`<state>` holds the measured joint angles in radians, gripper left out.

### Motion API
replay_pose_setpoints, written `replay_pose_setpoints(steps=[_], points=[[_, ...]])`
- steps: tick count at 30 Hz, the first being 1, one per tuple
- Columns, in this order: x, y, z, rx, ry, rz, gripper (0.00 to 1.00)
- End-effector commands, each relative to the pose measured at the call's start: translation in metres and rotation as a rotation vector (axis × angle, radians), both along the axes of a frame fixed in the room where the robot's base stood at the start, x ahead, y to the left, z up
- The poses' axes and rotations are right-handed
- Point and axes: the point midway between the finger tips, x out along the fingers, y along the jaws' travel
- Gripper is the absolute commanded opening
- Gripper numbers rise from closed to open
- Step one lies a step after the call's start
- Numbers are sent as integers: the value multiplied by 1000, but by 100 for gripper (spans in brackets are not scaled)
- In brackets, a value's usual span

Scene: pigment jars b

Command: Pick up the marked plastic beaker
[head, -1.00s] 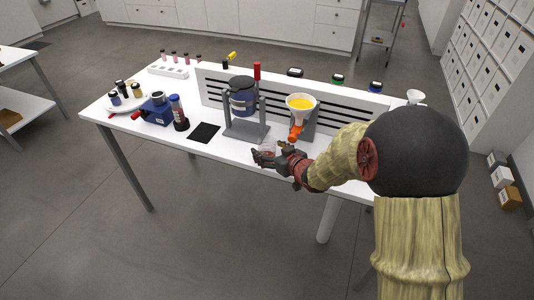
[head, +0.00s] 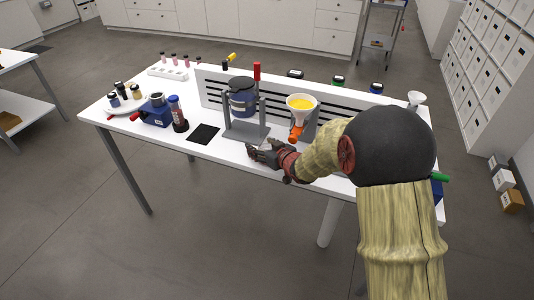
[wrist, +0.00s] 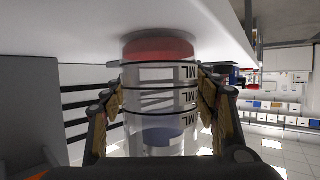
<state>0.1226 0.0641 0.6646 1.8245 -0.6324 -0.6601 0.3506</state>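The marked plastic beaker (wrist: 160,105) is clear, with dark graduation lines and "ML" labels that appear inverted in the wrist view. A reddish disc shows at its end by the white table surface, and something bluish shows near its other end. My gripper (wrist: 160,98) has one finger on each side of the beaker, with the pads beside its walls. Whether both pads press on it cannot be told. In the head view my gripper (head: 256,148) is low over the table's front edge, and the beaker is mostly hidden by it.
A grey stand with a dark jar (head: 242,100) is just behind my gripper. A funnel with yellow contents (head: 301,102) and an orange valve stands to the right. A black pad (head: 203,133) lies to the left on the white table (head: 222,149).

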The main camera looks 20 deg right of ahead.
Motion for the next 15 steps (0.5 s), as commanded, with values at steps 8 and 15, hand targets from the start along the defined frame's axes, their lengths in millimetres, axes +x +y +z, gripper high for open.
replay_pose_setpoints(steps=[8,15], points=[[0,0,0,0,0,0,41],[0,0,0,0,0,0,28]])
